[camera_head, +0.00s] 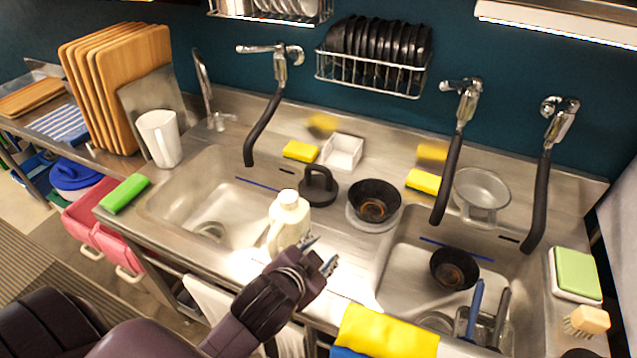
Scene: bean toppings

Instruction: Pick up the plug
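A black round plug (319,190) with a loop handle sits on the steel counter between the two sinks, behind the cream bottle (288,216). My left gripper (320,254) is in front of the plug, nearer the counter's front edge, and apart from it. Its two fingertips are spread, with nothing seen between them. The gripper partly covers the lower right of the bottle. My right gripper is not in view.
The left sink (190,195) is empty. A black bowl (374,203) stands right of the plug, and another black bowl (454,269) is in the right sink. Black faucet hoses (262,130) hang behind. A yellow cloth (388,332) drapes over the front edge.

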